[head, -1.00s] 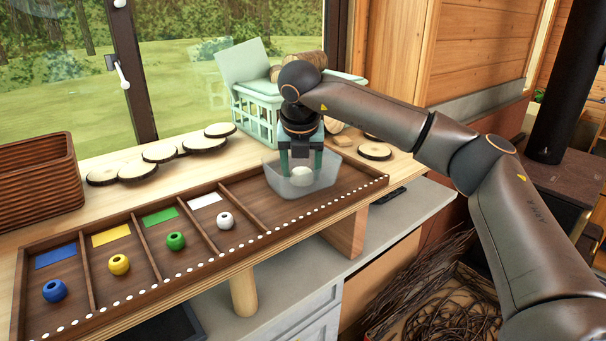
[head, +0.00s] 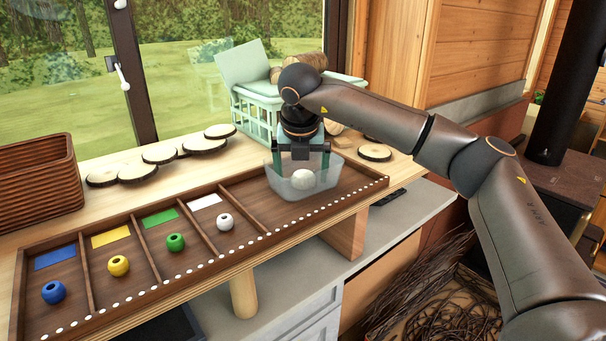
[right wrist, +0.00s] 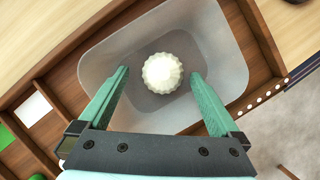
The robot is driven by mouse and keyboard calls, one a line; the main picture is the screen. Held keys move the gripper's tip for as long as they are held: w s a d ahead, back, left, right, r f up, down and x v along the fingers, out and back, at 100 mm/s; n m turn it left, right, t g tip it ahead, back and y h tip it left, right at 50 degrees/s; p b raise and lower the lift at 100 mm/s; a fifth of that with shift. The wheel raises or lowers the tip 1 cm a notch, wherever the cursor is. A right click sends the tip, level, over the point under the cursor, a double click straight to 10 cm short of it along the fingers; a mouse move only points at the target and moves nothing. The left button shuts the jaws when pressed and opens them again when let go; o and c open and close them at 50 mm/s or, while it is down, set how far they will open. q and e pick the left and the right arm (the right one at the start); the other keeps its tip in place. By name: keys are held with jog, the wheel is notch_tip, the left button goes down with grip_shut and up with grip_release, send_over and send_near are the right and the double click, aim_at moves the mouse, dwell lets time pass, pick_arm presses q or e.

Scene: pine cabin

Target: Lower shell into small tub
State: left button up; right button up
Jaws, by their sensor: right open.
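The white, ribbed shell (head: 302,179) lies inside the small translucent tub (head: 290,190), and it also shows in the right wrist view (right wrist: 162,73) near the middle of the tub floor. The tub stands in the right end compartment of the wooden tray, and its rim shows in the right wrist view (right wrist: 215,30). My right gripper (head: 302,160) is over the tub with its green fingers spread wide. In the right wrist view its fingertips (right wrist: 160,72) stand apart on either side of the shell, with gaps between. My left gripper is not in view.
The wooden tray (head: 205,255) has compartments with blue (head: 54,292), yellow (head: 119,265), green (head: 176,242) and white (head: 225,222) beads beside matching colour cards. A green crate (head: 255,112) with logs stands behind the tub. Wood slices (head: 160,154) lie along the window, near a brown basket (head: 38,182).

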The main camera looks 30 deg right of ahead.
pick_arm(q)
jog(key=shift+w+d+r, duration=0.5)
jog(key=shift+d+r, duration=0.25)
pick_arm(e)
jog(key=v, duration=1.2)
jog(key=shift+s+r, duration=0.15)
jog(key=shift+r, duration=0.1)
